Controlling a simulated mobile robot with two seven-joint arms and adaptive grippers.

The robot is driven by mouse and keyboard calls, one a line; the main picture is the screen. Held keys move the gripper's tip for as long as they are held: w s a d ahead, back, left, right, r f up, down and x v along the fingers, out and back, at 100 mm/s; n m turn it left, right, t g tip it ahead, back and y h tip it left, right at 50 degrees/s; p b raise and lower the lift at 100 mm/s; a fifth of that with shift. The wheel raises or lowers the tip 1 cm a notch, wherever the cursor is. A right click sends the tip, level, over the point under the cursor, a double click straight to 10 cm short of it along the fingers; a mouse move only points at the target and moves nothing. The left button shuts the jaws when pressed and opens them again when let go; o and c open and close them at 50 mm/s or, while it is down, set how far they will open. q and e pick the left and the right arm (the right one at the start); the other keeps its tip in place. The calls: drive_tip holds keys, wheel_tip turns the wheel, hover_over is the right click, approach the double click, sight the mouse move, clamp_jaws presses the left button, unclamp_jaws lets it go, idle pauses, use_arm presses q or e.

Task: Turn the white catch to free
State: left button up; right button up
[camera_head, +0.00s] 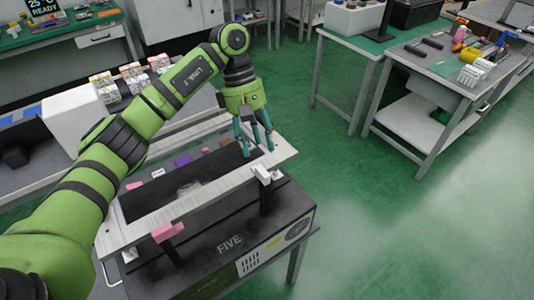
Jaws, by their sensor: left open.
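The white catch (265,174) sits at the right part of the pale frame's near edge, on a dark post. Its block points towards me, and I cannot tell its exact turn. My left gripper (258,151) hangs just behind the white catch, fingers pointing down over the frame's far right part. It is open with nothing between its fingers, and it looks apart from the catch. A pink catch (168,231) sits on the same near edge, further left. My right gripper is out of view.
The pale frame (205,197) lies on a black unit (230,243) marked FIVE. Small coloured blocks (184,160) lie behind it. My left arm covers the left side. Benches with tools (470,55) stand at the upper right. The green floor between is clear.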

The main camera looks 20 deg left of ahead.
sight(264, 170)
use_arm(q)
drive_tip(key=shift+p+x, duration=0.6)
drive_tip(key=shift+x, duration=0.45)
drive_tip(key=p+x, duration=0.1)
drive_tip(key=x, duration=0.3)
drive_tip(key=shift+s+f+p, duration=0.1)
drive_tip(key=shift+s+p, duration=0.1)
drive_tip(key=shift+p, duration=0.15)
drive_tip(key=shift+f, duration=0.25)
drive_tip(key=c, duration=0.8)
clamp_jaws()
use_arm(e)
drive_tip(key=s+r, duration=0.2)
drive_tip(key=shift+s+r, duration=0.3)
